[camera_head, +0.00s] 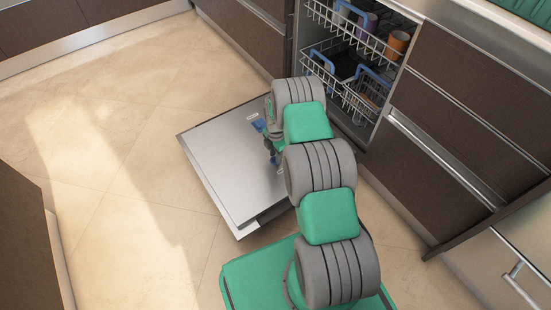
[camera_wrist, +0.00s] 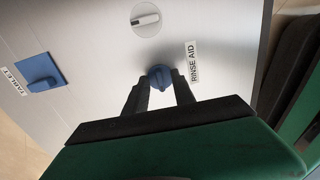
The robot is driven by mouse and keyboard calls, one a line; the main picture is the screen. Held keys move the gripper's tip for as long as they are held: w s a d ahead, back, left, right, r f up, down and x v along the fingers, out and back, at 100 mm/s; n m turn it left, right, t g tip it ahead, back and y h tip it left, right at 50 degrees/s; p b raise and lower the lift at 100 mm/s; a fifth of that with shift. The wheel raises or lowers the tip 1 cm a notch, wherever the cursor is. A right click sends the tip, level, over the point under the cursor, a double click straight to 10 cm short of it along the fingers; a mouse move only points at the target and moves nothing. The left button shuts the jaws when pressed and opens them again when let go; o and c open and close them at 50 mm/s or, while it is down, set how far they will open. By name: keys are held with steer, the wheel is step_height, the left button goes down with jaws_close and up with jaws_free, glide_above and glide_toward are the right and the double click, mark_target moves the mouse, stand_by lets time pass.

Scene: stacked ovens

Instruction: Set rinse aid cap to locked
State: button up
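The blue round rinse aid cap (camera_wrist: 160,78) is on the metal inner face of the lowered dishwasher door (camera_head: 225,165). A "RINSE AID" label (camera_wrist: 193,62) is just right of it in the wrist view. A raised ridge runs across the cap; I cannot tell whether it is locked. My gripper (camera_wrist: 160,82) reaches down to the door, with one dark finger on each side of the cap. The fingers stand apart, and I see no clear contact with the cap. In the head view my gripper (camera_head: 272,150) is partly hidden by my arm.
A blue tablet lid (camera_wrist: 40,72) with a "TABLET" label is on the door to the left. Racks (camera_head: 345,75) with dishes and an orange cup (camera_head: 397,44) are inside the dishwasher. The floor left of the door is clear.

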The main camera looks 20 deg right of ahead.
steer(key=shift+f, duration=0.3)
steer(key=shift+c, duration=0.3)
jaws_close()
